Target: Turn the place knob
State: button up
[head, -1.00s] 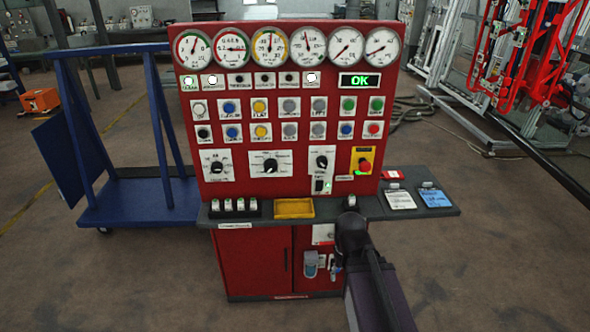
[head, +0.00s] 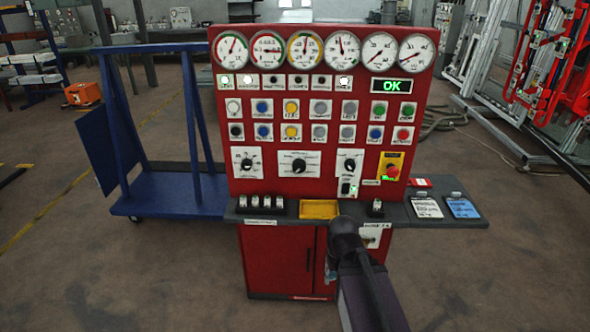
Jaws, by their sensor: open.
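The red control panel (head: 330,190) carries a row of three black rotary knobs on white plates: a left knob (head: 245,164), a larger middle knob (head: 299,165) and a right knob (head: 349,166). Their labels are too small to read, so I cannot tell which is the place knob. My gripper (head: 345,228) is at the dark end of my arm, low in front of the panel's shelf and below the right knob. It is open and apart from the knobs. Its fingers are not clearly visible from behind.
A grey shelf (head: 400,213) juts out below the knobs, with a yellow tray (head: 319,209) and small switches on it. A red emergency button (head: 391,172) sits right of the knobs. Gauges and buttons fill the upper panel. A blue cart (head: 170,200) stands at left.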

aim_at(299, 165)
jog(key=u, duration=0.15)
jog(key=k, duration=0.85)
jog(key=z, duration=0.8)
jog(key=i, duration=1)
jog(key=z, duration=0.05)
